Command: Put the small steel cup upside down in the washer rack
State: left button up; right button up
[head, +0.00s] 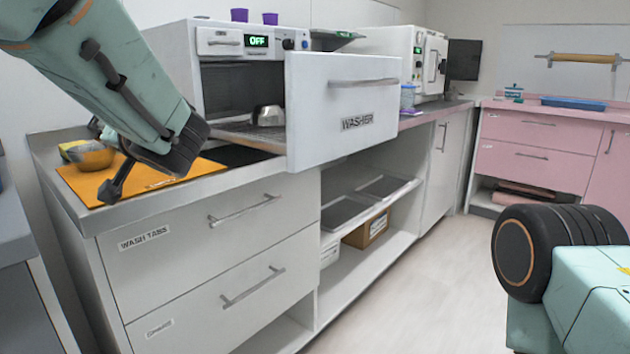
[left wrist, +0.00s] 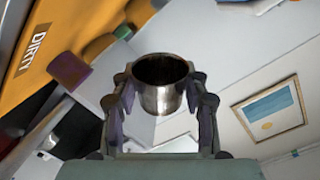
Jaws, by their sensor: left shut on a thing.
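My left gripper (left wrist: 160,82) is shut on the small steel cup (left wrist: 163,101), with one finger on each side of it. The cup's dark round mouth shows at the top in the left wrist view. In the head view my left arm hangs over the orange mat and hides the cup. The washer (head: 340,110) has its front pulled open, and the washer rack (head: 235,133) shows behind it, to the right of my left gripper. My right gripper is out of view.
A shiny steel vessel (head: 269,115) stands on the rack near the open front. A yellow bowl (head: 92,156) is on the orange mat (head: 190,178), marked DIRTY in the left wrist view. Purple cups (head: 239,15) stand on the washer.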

aim_at(127, 191)
pick_arm(q)
jog(key=n, duration=0.3)
jog(key=shift+n, duration=0.3)
jog(key=n, duration=0.4)
jog(key=shift+f, duration=3.75)
jog(key=o, duration=1)
notch_tip(127, 191, up, 10)
jog(key=shift+r, duration=0.1)
jog(key=shift+s, duration=0.1)
